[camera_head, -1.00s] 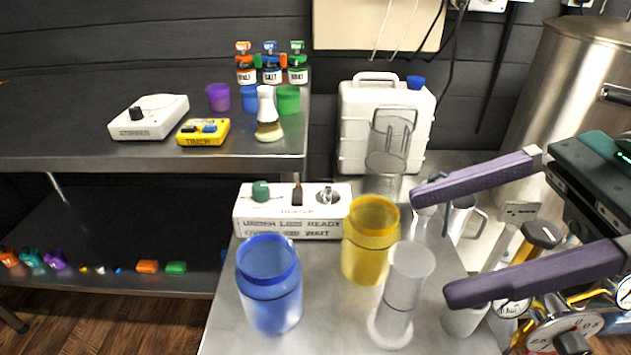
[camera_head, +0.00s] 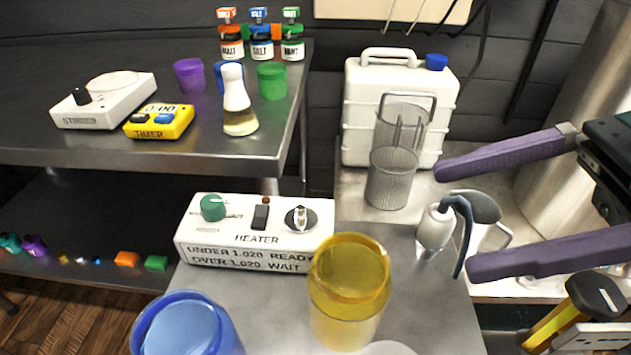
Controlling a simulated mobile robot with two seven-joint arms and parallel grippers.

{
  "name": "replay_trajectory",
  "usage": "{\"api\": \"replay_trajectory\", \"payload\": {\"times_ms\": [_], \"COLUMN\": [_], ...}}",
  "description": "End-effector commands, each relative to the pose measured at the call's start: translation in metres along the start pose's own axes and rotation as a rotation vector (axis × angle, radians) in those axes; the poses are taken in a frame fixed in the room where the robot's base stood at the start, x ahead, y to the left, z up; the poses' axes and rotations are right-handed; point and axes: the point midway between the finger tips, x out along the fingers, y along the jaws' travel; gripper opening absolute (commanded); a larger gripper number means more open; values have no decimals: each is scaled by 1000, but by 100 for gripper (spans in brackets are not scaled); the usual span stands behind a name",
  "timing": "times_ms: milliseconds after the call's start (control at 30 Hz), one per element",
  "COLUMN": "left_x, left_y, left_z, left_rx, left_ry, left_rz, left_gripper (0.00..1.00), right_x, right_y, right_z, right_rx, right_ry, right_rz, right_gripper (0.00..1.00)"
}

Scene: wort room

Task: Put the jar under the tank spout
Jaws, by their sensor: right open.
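A yellow jar (camera_head: 348,290), see-through and open-topped, stands upright on the steel bench. A blue jar (camera_head: 187,328) stands to its left, cut off by the bottom edge. A large steel vessel (camera_head: 575,140), perhaps the tank, stands at the right, partly behind my right gripper; no spout shows on it. My right gripper (camera_head: 455,220) reaches in from the right with its purple fingers wide apart and empty. Its fingertips are right of and beyond the yellow jar, apart from it. My left gripper is not in view.
A white heater box (camera_head: 253,236) stands behind the jars. A wire basket (camera_head: 392,178), a white canister (camera_head: 364,115) and a white pitcher (camera_head: 482,222) stand farther back. A shelf (camera_head: 60,150) at the left holds a timer (camera_head: 160,121) and a flask (camera_head: 236,103).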

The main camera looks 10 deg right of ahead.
Motion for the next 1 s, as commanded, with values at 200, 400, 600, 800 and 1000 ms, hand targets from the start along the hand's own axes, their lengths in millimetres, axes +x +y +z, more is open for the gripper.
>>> {"api": "replay_trajectory", "payload": {"times_ms": [200,400,600,800,1000], "left_x": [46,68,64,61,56], "left_y": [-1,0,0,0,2], "left_z": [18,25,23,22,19], "left_rx": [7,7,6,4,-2], "left_ry": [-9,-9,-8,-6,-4], "left_rz": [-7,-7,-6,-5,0], "left_gripper": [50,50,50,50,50], "right_x": [18,28,52,74,102], "right_y": [0,0,0,0,1], "right_z": [-44,-65,-60,-62,-60], "right_rx": [-1,-1,-3,0,0], "right_ry": [0,-1,-6,-2,-5], "right_rz": [-1,-1,0,-1,0], "right_gripper": [100,100,100,100,100]}}
